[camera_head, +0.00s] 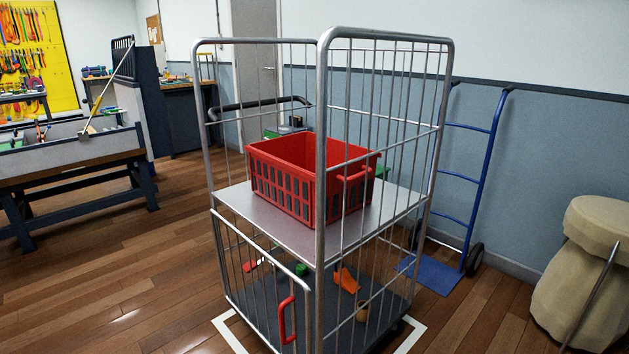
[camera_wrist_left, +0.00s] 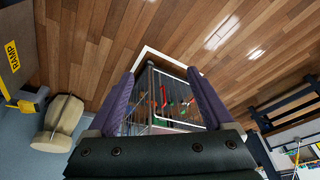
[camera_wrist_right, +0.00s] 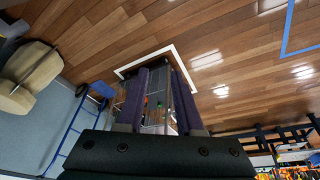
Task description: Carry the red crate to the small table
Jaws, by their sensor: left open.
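The red crate (camera_head: 279,186) is a slotted plastic basket with a handle on its end. In the head view it sits upright on the grey middle shelf (camera_head: 262,222) of a wire roll cage (camera_head: 322,120). Cage bars and a post cross in front of part of it. I cannot pick out the small table. Neither gripper shows in the head view. My left gripper (camera_wrist_left: 165,97) is open and empty in its wrist view, with the cage beyond its fingers. My right gripper (camera_wrist_right: 157,92) also has its fingers apart with nothing held, and the cage lies beyond them.
The cage's lower gate (camera_head: 262,290) has a red handle, and several loose items lie on the cage floor. A blue hand truck (camera_head: 486,170) and a beige sack-like object (camera_head: 585,270) stand at right. A workbench (camera_head: 70,155) is at left. Wooden floor (camera_head: 120,270) is clear between.

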